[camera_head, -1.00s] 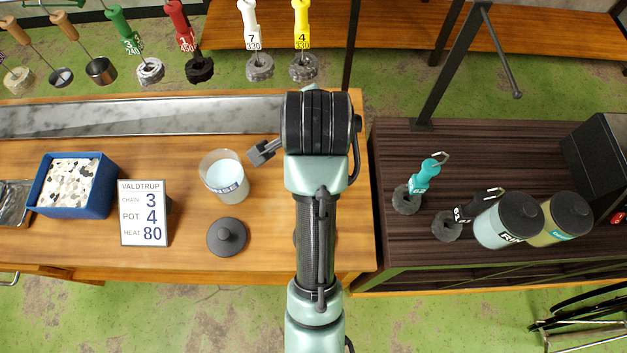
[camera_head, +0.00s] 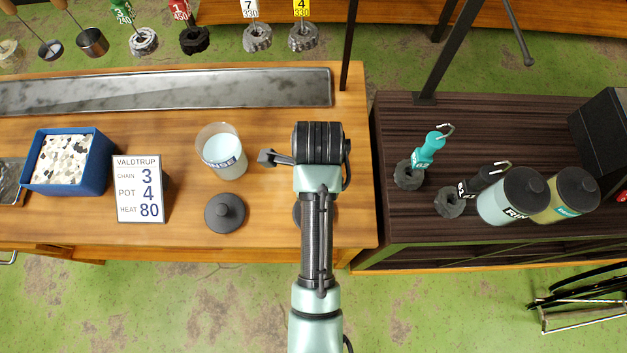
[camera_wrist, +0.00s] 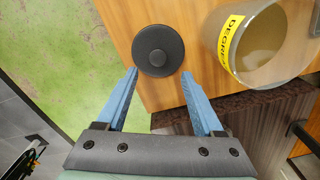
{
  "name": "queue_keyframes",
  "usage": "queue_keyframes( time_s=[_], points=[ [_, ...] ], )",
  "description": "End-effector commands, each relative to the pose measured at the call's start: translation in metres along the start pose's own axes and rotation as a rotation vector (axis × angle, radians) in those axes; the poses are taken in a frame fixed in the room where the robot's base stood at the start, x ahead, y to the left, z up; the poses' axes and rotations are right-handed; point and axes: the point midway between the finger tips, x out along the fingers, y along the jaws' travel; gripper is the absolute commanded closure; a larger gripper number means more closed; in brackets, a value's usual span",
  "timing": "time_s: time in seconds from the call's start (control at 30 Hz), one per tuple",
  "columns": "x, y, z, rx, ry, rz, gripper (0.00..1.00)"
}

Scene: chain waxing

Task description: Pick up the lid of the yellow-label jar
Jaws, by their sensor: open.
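The yellow-label jar (camera_wrist: 262,45) stands open on the wooden table, at the upper right of the wrist view; in the head view my arm hides it. Its label begins "DEGRE". A dark round lid with a knob (camera_wrist: 158,50) lies flat beside it, near the table edge. Only slivers of this lid (camera_head: 297,213) show beside my arm in the head view. My gripper (camera_wrist: 158,77) is open and empty. Its two blue fingers point toward the lid, which appears just beyond and between the tips; the height gap cannot be judged. The fingers are hidden in the head view.
An open jar labelled "RINSE" (camera_head: 221,153) and another dark lid (camera_head: 225,212) are left of my arm. A sign (camera_head: 139,189) and a blue box (camera_head: 96,170) stand farther left. Lidded jars (camera_head: 507,199) stand on the dark right-hand table (camera_head: 410,225).

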Motion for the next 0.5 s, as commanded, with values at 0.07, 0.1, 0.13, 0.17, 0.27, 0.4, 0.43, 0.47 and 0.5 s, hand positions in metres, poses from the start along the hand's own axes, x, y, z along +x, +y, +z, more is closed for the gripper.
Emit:
queue_keyframes(
  time_s=[0.07,0.1,0.13,0.17,0.27,0.4,0.43,0.47,0.5],
  points=[
    [0.007,0.000,0.000,0.000,0.000,0.001,0.31],
    [0.009,0.001,0.000,0.000,0.000,0.001,0.31],
    [0.011,0.001,0.000,0.000,0.000,0.001,0.31],
    [0.012,0.001,0.000,-0.001,0.000,0.000,0.31],
    [0.019,0.002,0.001,-0.001,0.001,0.003,0.31],
    [0.039,0.005,0.004,-0.002,0.002,0.004,0.31],
    [0.043,0.005,0.005,-0.002,0.001,0.002,0.31],
    [0.048,0.005,0.004,-0.002,0.001,0.002,0.31],
    [0.053,0.005,0.004,-0.002,0.001,0.001,0.31]
  ],
)
